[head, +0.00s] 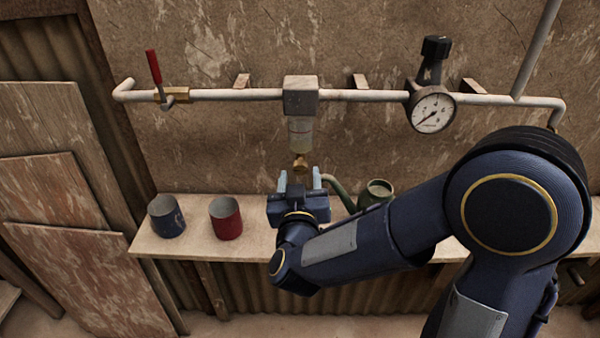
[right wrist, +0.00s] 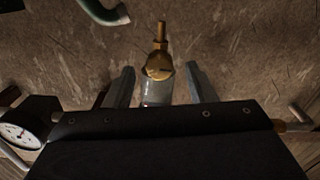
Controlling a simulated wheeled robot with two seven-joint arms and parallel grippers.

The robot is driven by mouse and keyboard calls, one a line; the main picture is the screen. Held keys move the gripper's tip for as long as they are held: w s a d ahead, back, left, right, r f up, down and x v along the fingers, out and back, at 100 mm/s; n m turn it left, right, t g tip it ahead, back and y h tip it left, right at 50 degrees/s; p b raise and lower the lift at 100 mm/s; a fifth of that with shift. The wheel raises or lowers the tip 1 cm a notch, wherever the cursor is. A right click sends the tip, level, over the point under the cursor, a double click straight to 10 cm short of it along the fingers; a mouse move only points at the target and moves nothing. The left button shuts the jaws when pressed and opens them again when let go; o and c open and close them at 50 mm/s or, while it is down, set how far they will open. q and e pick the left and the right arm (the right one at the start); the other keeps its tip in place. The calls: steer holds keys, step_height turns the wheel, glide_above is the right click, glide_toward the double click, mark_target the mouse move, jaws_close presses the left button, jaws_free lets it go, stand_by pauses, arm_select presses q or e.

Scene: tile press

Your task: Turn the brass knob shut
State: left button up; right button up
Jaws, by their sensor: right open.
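The brass knob (head: 300,163) sits at the bottom of a clear bowl (head: 301,132) under a grey block (head: 300,95) on the wall pipe. In the right wrist view the knob (right wrist: 159,66) shows as a round brass face with a dark slot and a thin brass stem. My right gripper (head: 299,180) is just below and in front of the knob, pointing at the wall. Its two grey fingers are apart and empty, one on each side of the knob in the right wrist view (right wrist: 161,85). I see no contact. My left gripper is out of view.
A pipe (head: 240,95) runs along the wall with a red-handled valve (head: 154,68) and a pressure gauge (head: 432,110). A shelf (head: 190,243) below holds a blue cup (head: 167,217), a red cup (head: 226,218) and a green can (head: 376,191) with a spout near my gripper.

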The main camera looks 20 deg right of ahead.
steer(key=shift+x, duration=0.8)
steer(key=c, duration=1)
steer(key=shift+o, duration=0.2)
